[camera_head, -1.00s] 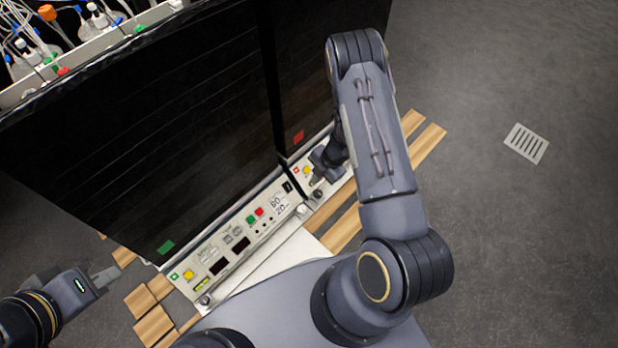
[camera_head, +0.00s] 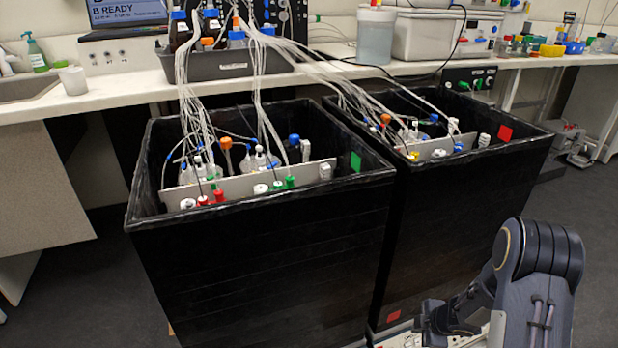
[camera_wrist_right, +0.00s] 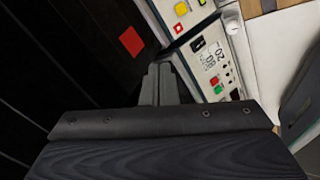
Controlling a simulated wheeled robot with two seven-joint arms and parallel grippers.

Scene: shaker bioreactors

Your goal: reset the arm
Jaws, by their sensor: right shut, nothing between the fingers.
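My right arm (camera_head: 535,275) is bent at the lower right of the head view. Its right gripper (camera_wrist_right: 160,84) shows in the wrist view with both fingers together and nothing between them. It is in front of the right black shaker box (camera_head: 455,225), near the control panel at its foot. The red square (camera_wrist_right: 131,41) on the box's lower front lies to the left of the fingers in the wrist view. I cannot tell whether the fingers touch anything. My left gripper is out of view.
A left black box (camera_head: 265,265) stands beside the right one, both holding bottles and tubes. The control panel (camera_wrist_right: 212,62) with coloured buttons is close to the fingers. A bench (camera_head: 120,92) runs behind. Open floor (camera_head: 598,225) lies at the right.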

